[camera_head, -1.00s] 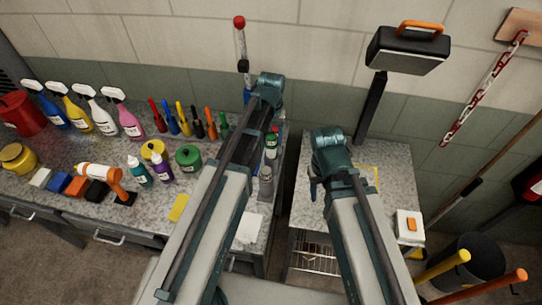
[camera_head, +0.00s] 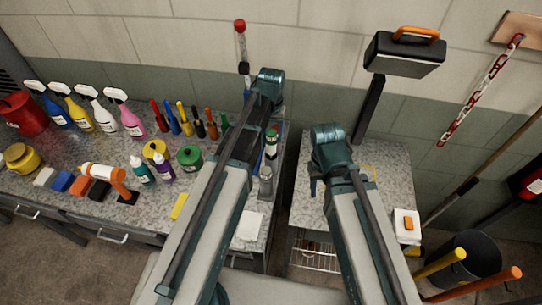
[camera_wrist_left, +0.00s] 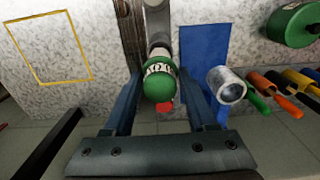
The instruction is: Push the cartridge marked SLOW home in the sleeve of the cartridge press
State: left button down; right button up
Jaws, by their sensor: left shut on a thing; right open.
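The SLOW cartridge has a green cap and a white lettered label; it shows in the left wrist view (camera_wrist_left: 157,82) and beside my left arm in the head view (camera_head: 271,145). My left gripper (camera_wrist_left: 160,72) is shut on it, one finger on each side. A grey cylinder (camera_head: 265,183) stands just nearer me than the cartridge; I cannot tell whether it is the press's sleeve, or how deep the cartridge sits in anything. My right gripper (camera_head: 316,186) is open and empty over the right table, mostly hidden by its arm.
Another pale metal cylinder (camera_wrist_left: 227,83) stands beside the right finger, near a blue panel (camera_wrist_left: 203,50). A green pot (camera_head: 189,158) and several bottles and markers crowd the left bench (camera_head: 110,205). The right table (camera_head: 395,165) is largely clear, with a yellow outline (camera_wrist_left: 50,45).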

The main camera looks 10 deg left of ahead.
pick_arm(q)
jog(key=shift+r+p, duration=0.8)
jog(key=shift+r, duration=0.1)
jog(key=shift+r+p, duration=1.45)
jog(key=shift+p, duration=0.05)
notch_tip(320, 180, up, 5)
jog(key=p, duration=0.5)
jog(key=shift+r, duration=0.15)
notch_tip(320, 180, down, 10)
jog(key=b, duration=1)
